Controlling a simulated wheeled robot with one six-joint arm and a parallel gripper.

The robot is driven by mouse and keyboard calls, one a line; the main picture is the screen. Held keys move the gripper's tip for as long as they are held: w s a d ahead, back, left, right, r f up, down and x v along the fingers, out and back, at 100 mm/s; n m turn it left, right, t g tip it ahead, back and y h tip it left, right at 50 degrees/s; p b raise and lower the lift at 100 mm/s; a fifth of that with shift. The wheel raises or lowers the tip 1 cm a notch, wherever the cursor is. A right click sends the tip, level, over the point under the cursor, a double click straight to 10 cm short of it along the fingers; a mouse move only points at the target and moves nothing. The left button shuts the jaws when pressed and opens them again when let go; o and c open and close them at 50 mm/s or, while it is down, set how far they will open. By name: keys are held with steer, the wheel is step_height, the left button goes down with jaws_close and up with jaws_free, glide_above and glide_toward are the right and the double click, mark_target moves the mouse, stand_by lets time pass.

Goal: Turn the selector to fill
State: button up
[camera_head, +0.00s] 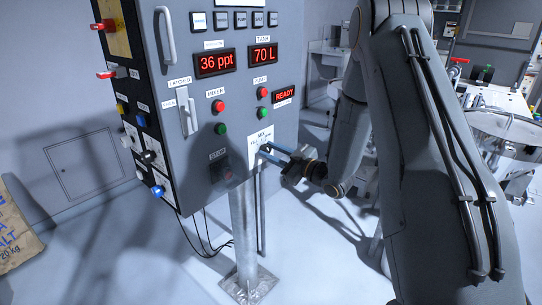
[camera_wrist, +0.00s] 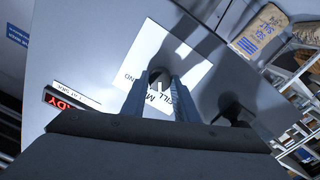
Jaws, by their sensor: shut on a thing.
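The selector (camera_wrist: 158,76) is a small dark round knob on a white label plate in the wrist view. The plate (camera_head: 253,150) also shows low on the right of the grey control panel in the head view. "FILL" and other partly covered letters are readable on it in the wrist view. My gripper (camera_wrist: 158,92) is shut on the selector, one blue-grey finger on each side. In the head view my gripper (camera_head: 270,151) reaches the plate from the right and hides most of the knob. A small pale mark shows on the knob; I cannot tell which position it points to.
The panel (camera_head: 205,130) stands on a metal post (camera_head: 246,225). Red displays read 36 ppt, 70 L and READY (camera_head: 285,95). Red and green buttons sit above the selector, and a dark switch (camera_head: 221,170) is to its left. A salt sack (camera_head: 17,225) is at far left.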

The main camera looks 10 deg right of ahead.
steer(key=shift+n+b, duration=0.65)
steer(key=shift+n, duration=0.45)
steer(key=o, duration=1.1)
steer(key=shift+c, duration=0.2)
steer(key=b+v, duration=0.1)
steer(key=v, duration=0.6)
steer(key=shift+s+d+b, duration=0.25)
steer(key=shift+s+b, duration=0.05)
steer(key=shift+b, duration=0.1)
